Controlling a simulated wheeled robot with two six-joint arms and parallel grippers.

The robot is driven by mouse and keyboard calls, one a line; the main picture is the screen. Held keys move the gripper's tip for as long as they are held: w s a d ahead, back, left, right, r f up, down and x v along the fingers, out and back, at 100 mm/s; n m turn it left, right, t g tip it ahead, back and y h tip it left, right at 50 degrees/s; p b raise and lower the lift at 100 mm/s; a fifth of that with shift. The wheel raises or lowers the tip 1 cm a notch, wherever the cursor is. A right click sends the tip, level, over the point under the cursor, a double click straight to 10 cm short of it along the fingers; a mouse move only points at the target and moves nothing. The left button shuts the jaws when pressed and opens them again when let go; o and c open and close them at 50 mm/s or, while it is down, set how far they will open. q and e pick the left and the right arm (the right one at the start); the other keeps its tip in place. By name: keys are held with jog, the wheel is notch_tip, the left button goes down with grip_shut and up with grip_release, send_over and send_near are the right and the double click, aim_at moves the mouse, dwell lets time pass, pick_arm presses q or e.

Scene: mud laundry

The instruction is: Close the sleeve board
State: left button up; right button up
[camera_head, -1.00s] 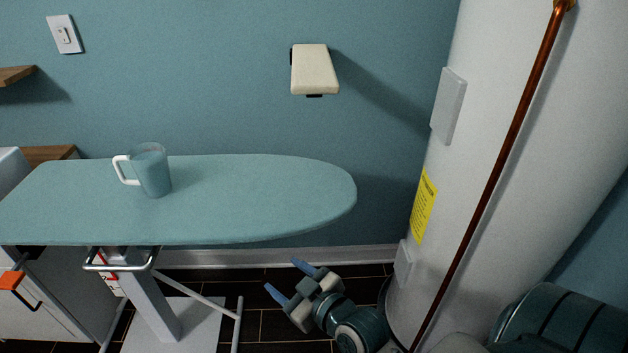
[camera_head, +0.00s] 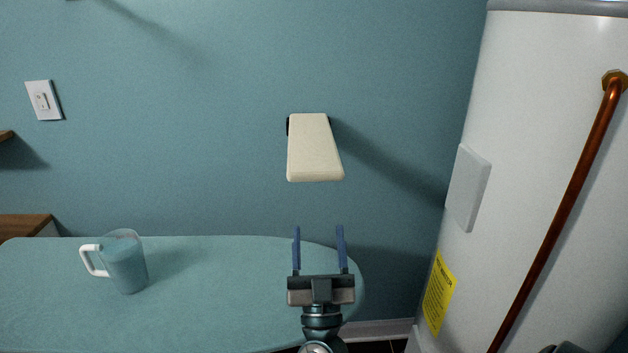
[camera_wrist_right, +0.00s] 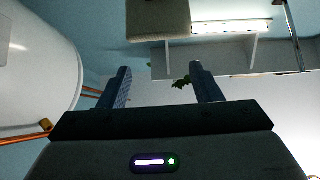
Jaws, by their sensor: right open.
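The sleeve board (camera_head: 315,150) is a small cream padded board that juts out from the blue wall above the ironing board. Its dark mount shows at its upper left edge. In the right wrist view the sleeve board (camera_wrist_right: 158,20) appears at the top, above and beyond the fingers. My right gripper (camera_head: 318,230) is open and empty, fingers pointing up, below the sleeve board in the head view and apart from it. The right gripper (camera_wrist_right: 160,80) also shows with its fingers spread in the wrist view. My left gripper is not in view.
A teal ironing board (camera_head: 215,285) spans the lower left, with a mug (camera_head: 123,263) with a white handle on it. A white tank (camera_head: 540,110) with a copper pipe (camera_head: 560,215) stands at the right. A light switch (camera_head: 43,100) is on the wall.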

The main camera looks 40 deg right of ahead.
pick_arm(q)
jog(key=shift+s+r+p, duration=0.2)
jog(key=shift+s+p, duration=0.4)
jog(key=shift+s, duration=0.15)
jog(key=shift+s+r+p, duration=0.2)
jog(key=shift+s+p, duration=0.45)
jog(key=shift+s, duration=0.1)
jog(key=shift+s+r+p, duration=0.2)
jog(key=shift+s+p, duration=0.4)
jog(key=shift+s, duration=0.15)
pick_arm(e)
jog(key=w+d+r, duration=0.3)
jog(key=w+d, duration=0.4)
jog(key=w, duration=0.5)
jog(key=shift+d, duration=0.25)
jog(key=shift+w+r, duration=0.1)
grip_shut()
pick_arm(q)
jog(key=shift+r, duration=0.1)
pick_arm(e)
jog(key=shift+r, duration=0.1)
